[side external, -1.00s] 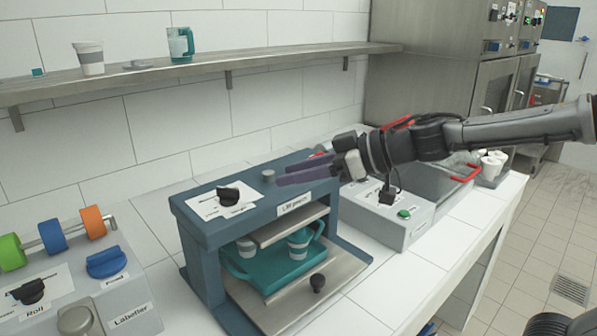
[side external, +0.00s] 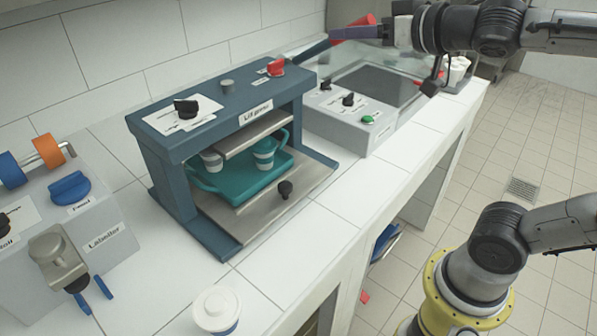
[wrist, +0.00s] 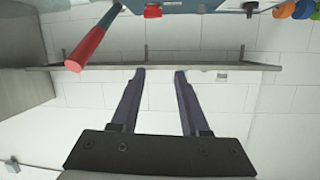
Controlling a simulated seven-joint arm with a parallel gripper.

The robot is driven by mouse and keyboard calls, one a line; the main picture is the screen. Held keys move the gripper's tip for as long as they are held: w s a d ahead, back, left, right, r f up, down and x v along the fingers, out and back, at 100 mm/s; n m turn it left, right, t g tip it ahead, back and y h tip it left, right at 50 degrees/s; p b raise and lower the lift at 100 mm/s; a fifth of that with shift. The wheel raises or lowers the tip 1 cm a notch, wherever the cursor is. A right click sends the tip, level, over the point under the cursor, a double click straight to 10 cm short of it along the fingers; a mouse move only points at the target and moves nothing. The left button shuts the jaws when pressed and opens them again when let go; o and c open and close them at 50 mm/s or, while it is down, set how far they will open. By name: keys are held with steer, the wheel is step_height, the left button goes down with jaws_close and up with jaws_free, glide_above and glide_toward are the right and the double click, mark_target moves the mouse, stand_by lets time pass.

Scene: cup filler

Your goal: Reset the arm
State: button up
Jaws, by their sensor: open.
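My gripper (side external: 362,34) is at the top right of the side view, above the counter. Its two purple fingers point left. In the wrist view the fingers (wrist: 159,74) stand apart with nothing between them, so it is open and empty. The red-ended lever (side external: 366,20) of the blue lid press (side external: 180,140) is close to the fingers in the side view; contact cannot be told there. In the wrist view the red handle (wrist: 84,50) lies to the left of the fingers, clear of them.
A teal tray (side external: 232,190) with striped cups (side external: 264,153) sits inside the press. A grey control box (side external: 350,120) and a clear-covered basin (side external: 375,85) stand to its right. The labeller (side external: 75,215) is at left. A white lidded container (side external: 217,310) stands in front.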

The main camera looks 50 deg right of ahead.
steer(key=s+a+f+n+g+y, duration=0.1)
steer(key=s+a+f+n+g, duration=0.1)
steer(key=s+f+g, duration=0.7)
steer(key=s+f, duration=0.7)
steer(key=f, duration=0.1)
steer(key=shift+s, duration=0.4)
